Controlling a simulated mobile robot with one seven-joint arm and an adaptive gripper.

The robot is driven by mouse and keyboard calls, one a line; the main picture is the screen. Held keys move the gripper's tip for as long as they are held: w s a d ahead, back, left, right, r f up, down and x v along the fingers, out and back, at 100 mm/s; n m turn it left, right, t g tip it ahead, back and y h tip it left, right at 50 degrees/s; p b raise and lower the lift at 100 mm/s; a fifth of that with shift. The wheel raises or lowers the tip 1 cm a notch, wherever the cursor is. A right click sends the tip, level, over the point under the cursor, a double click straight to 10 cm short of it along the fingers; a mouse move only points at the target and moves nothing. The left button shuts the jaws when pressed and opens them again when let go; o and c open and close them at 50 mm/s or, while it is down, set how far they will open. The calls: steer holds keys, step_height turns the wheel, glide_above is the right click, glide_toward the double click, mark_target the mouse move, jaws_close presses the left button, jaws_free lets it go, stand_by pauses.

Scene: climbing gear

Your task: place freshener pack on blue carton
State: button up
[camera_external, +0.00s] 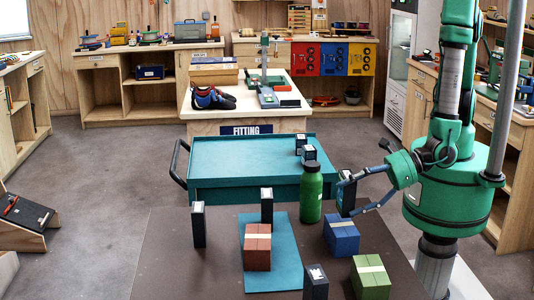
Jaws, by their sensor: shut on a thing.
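My gripper (352,188) is shut on a small dark upright box, which I take for the freshener pack (347,199). The fingers partly hide it. The pack is directly over the back of the blue carton (342,240) in this view, with its lower end close to the carton's top. I cannot tell whether they touch. The blue carton has a pale band across its top and stands on the dark brown table (170,270), right of the blue mat (284,262).
A green bottle (311,195) stands close left of the pack. A brown carton (257,247) is on the mat, and a green carton (371,278) is front right. Similar dark boxes (198,225) (267,206) (316,283) stand around. A teal cart (240,170) is behind.

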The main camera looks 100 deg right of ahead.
mark_target(348, 204)
steer(key=shift+w+a, duration=0.15)
steer(key=shift+w, duration=0.1)
steer(key=shift+f+b, duration=0.55)
steer(key=shift+f, duration=1.2)
steer(key=shift+f, duration=0.15)
steer(key=o, duration=1.2)
steer(key=shift+r, duration=0.2)
steer(key=p+v, duration=0.2)
steer(key=v, duration=1)
